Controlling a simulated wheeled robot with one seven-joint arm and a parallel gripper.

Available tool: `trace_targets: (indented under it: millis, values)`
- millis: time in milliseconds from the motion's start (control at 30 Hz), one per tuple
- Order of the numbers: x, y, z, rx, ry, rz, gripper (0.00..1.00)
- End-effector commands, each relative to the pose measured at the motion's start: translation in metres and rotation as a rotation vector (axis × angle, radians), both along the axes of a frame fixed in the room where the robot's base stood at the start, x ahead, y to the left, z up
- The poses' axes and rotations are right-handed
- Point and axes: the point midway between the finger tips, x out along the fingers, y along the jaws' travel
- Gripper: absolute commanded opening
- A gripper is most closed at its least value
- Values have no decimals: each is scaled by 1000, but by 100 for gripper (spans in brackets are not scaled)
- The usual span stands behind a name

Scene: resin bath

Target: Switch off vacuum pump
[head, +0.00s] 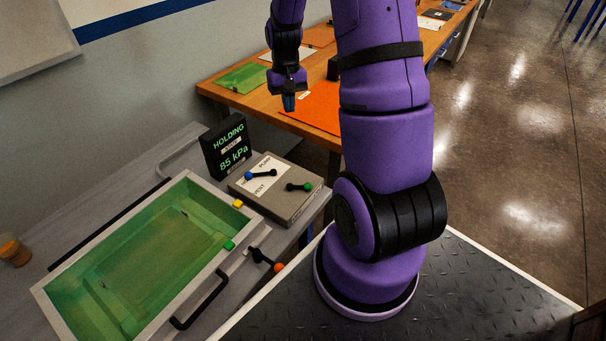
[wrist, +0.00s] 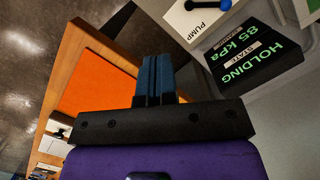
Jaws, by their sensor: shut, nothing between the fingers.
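The pump control box (head: 277,211) is a grey box with a white label plate reading PUMP and VENT. On it are a black lever with a blue knob (head: 248,176) and a black lever with a green end (head: 291,187). In the wrist view the PUMP label (wrist: 206,23) shows at the top, with part of the blue-knobbed lever at the edge. A black display (head: 226,146) behind the box reads HOLDING, 85 kPa. My gripper (head: 289,103) is shut and empty, raised above and beyond the display, apart from the levers.
A green-filled bath (head: 72,312) with a pale rim stands at left, with a black handle (head: 201,300) and an orange-knobbed lever (head: 278,267) on its near side. A wooden bench (head: 224,95) behind carries green and orange sheets. An amber cup (head: 13,250) stands far left.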

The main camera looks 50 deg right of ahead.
Motion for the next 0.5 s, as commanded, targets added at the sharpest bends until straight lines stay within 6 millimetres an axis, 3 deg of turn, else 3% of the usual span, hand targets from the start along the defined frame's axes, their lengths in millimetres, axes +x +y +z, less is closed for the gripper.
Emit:
trace_targets:
  millis: [200, 500]
  values:
    - [-6, -27, -58, 36, 70, -63, 0]
    - [-14, -44, -101, 64, 115, -108, 0]
